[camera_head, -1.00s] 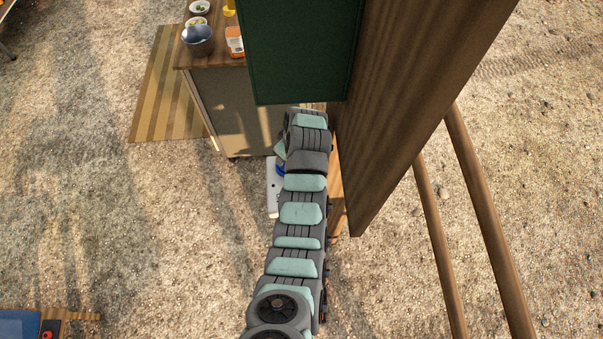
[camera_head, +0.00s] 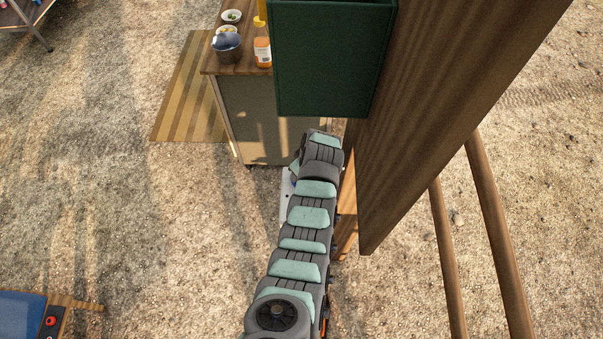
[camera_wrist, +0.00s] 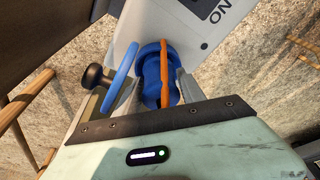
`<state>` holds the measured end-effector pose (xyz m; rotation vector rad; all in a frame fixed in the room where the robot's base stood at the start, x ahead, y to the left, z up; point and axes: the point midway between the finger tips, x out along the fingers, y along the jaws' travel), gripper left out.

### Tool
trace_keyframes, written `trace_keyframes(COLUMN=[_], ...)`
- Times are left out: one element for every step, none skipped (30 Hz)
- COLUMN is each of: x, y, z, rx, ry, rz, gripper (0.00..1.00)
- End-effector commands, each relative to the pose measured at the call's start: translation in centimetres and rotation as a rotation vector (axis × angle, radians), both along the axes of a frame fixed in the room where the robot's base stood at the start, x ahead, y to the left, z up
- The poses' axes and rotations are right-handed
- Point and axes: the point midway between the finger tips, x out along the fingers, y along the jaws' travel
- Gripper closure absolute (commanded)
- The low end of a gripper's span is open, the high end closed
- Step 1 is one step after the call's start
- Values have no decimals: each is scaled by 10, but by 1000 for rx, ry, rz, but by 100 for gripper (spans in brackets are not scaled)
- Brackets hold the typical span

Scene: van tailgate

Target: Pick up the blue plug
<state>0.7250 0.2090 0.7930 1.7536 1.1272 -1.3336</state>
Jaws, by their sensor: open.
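In the wrist view the blue plug (camera_wrist: 151,72) stands at the white power strip (camera_wrist: 196,40), which bears the letters "ON". My gripper (camera_wrist: 145,66) is open around the plug. Its blue-edged finger is left of the plug with a small gap. Its orange-edged finger overlaps the plug's right part in the picture, and I cannot tell whether they touch. In the head view my arm covers the gripper and most of the plug. A sliver of the white strip (camera_head: 286,200) shows left of the arm.
A cabinet (camera_head: 262,115) with bowls and an orange-labelled bottle (camera_head: 262,52) is at the back. Open gravel lies to the left. A dark round knob (camera_wrist: 95,77) is near the left finger.

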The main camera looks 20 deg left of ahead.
Motion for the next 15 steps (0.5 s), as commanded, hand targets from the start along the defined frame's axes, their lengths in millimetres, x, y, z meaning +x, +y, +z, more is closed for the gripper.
trace_keyframes(x=[0,0,0,0,0,0,0,0,0,0,0,0,0,0,0], y=[0,0,0,0,0,0,0,0,0,0,0,0,0,0,0], z=[0,0,0,0,0,0,0,0,0,0,0,0,0,0,0], rx=[0,0,0,0,0,0,0,0,0,0,0,0,0,0,0], ry=[0,0,0,0,0,0,0,0,0,0,0,0,0,0,0], rz=[0,0,0,0,0,0,0,0,0,0,0,0,0,0,0], gripper=[53,55,58,61,63,66,69,71,75,77,80,83,85,88,91])
